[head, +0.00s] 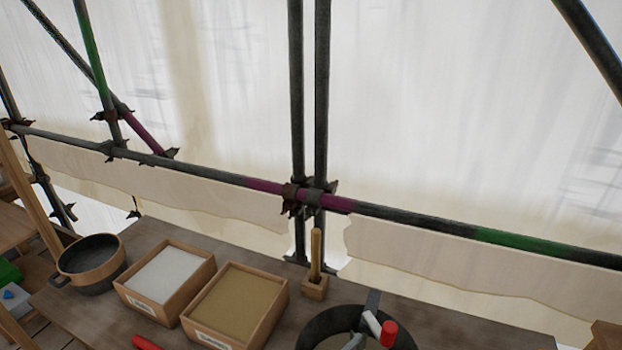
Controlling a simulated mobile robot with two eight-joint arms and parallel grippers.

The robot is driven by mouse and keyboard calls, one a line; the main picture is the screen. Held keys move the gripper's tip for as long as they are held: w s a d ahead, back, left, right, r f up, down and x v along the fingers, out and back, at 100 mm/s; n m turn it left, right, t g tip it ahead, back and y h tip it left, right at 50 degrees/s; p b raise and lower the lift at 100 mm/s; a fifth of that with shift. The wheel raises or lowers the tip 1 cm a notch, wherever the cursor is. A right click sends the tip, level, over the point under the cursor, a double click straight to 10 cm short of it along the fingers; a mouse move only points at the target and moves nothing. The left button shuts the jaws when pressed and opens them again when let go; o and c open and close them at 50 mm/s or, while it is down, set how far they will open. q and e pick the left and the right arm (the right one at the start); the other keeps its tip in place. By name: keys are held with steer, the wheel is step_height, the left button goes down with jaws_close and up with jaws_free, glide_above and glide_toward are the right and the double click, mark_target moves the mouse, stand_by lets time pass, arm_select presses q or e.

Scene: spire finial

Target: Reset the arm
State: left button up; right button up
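Neither of my grippers can be made out in the head view, and no arm of mine comes in clearly from either side. A wooden bench (455,330) runs across the bottom of the picture. On it stand two wooden boxes, one with white powder (165,274) and one with tan, sandy powder (238,303). Both have pale labels on the front that are too small to read. A dark round container or ring (318,325) is cut off by the bottom edge, with grey, white and red-ended pieces (388,334) at it.
A brown pot with a dark inside (92,262) stands at the bench's left. A small wooden block with an upright handle (315,287) stands near the scaffold poles (297,100). A red object (147,342) lies at the front. A scaffold rail (420,217) crosses behind.

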arm_select(q)
steer(key=s+a+f+n+g+y, duration=0.2)
steer(key=s+a+n+y, duration=0.1)
steer(key=a, duration=0.6)
steer(key=s+a+f+n+g+y, duration=0.2)
steer(key=s+a+g+y, duration=0.1)
steer(key=a, duration=0.7)
steer(key=s+a+f+n+g+y+p, duration=0.1)
steer(key=s+a+f+n+g+y, duration=0.1)
steer(key=a+y, duration=0.4)
steer(key=s+a+n, duration=0.1)
steer(key=s+a, duration=0.1)
steer(key=a, duration=0.2)
steer(key=shift+s+a+f+n+g+y, duration=0.15)
steer(key=shift+s+a+n+g+y, duration=0.1)
steer(key=shift+n+g+y, duration=0.05)
